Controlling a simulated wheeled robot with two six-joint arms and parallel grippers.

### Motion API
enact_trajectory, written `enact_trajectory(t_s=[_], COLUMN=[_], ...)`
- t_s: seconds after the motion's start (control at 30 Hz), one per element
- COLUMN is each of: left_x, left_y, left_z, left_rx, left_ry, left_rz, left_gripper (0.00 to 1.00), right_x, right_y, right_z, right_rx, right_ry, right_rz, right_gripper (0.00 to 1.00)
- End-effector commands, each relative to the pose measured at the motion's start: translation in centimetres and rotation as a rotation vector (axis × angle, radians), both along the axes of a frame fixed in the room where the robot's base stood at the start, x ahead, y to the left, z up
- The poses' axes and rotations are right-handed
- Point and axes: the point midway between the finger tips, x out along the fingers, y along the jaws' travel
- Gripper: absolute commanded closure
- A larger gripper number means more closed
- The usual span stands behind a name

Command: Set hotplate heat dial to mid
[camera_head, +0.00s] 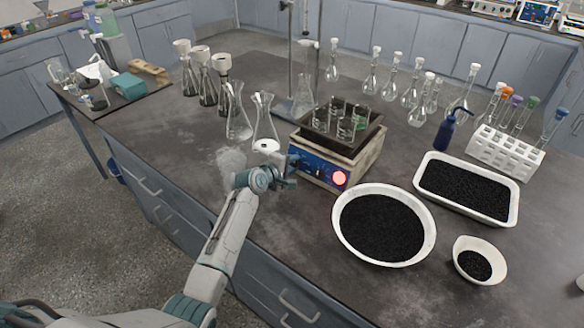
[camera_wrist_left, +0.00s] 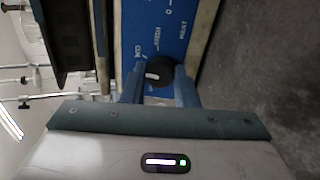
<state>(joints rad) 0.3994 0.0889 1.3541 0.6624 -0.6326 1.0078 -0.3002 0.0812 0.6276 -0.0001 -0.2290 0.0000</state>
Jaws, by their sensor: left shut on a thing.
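The hotplate (camera_head: 364,160) stands on the dark bench, with a blue front panel and a lit red round light (camera_head: 339,178) on its right part. The heat dial (camera_wrist_left: 160,72) is a black knob with a white mark, seen in the left wrist view on the blue panel (camera_wrist_left: 156,22) with printed labels around it. My left gripper (camera_head: 292,170) is at the left end of the panel, its two blue fingers on either side of the dial and shut on it. The fingers (camera_wrist_left: 159,88) partly cover the panel around the dial. My right gripper is not in view.
Several glass beakers (camera_head: 345,127) stand on the hotplate top. Flasks (camera_head: 265,125) stand close behind my left gripper. A white bowl of black grains (camera_head: 343,232) is to the right front, with a white tray (camera_head: 515,205) beyond it. The bench front left is clear.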

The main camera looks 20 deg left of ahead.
Motion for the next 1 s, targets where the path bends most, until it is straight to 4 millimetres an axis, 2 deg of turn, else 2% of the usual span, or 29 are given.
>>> enact_trajectory(t_s=[0.4,1.0], left_x=[0.0,0.0], left_y=[0.0,0.0], left_z=[-0.1,0.0], left_rx=[0.228,0.29], left_ry=[-0.082,-0.104], left_rz=[-0.097,-0.122], left_gripper=[0.96,0.96], right_x=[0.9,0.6], right_y=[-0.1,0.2], right_z=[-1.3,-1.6], right_rx=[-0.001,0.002], right_ry=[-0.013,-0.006], right_rz=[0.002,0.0], right_gripper=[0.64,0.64])
